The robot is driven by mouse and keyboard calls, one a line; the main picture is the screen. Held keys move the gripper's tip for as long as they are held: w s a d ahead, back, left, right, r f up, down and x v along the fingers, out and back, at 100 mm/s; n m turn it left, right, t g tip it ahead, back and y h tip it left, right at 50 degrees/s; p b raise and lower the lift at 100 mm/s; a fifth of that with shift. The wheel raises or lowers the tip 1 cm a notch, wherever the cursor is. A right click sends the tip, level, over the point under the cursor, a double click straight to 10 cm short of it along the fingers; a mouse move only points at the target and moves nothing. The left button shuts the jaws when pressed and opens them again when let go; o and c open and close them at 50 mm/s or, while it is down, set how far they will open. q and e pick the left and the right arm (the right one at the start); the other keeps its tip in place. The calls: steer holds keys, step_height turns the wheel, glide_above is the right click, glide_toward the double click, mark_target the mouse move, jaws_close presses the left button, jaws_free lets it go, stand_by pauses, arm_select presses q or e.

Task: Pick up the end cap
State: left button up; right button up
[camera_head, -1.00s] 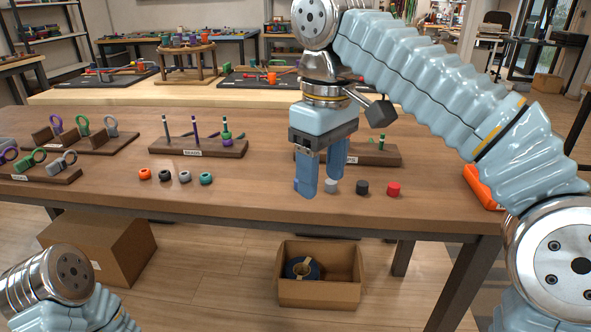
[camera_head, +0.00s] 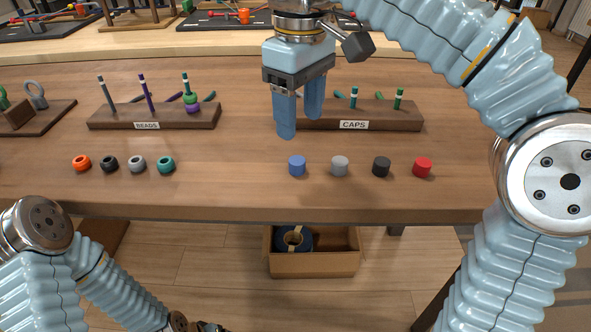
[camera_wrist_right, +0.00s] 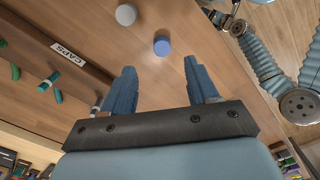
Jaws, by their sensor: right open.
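A row of small end caps lies on the table: a blue cap (camera_head: 297,166), a grey cap (camera_head: 339,166), a black cap (camera_head: 381,167) and a red cap (camera_head: 422,168). My right gripper (camera_head: 300,128) is open and empty, pointing down, and appears above and behind the blue cap in the head view. In the right wrist view, the blue cap (camera_wrist_right: 162,46) shows beyond the two fingertips (camera_wrist_right: 160,72), apart from them, with the grey cap (camera_wrist_right: 126,14) to its left. Only a dark bit of my left gripper (camera_head: 208,327) shows at the bottom edge.
The CAPS rack (camera_head: 400,117) stands just behind the caps, close to my right fingers. The BEADS rack (camera_head: 150,117) stands to the left, with several ring beads (camera_head: 137,163) in front. An open cardboard box (camera_head: 315,262) sits on the floor.

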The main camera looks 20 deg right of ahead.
mark_target(298, 161)
step_height(298, 161, down, 8)
steer(key=shift+a+r+b, duration=0.1)
steer(key=shift+a+b, duration=0.05)
steer(key=shift+b, duration=0.9)
jaws_close()
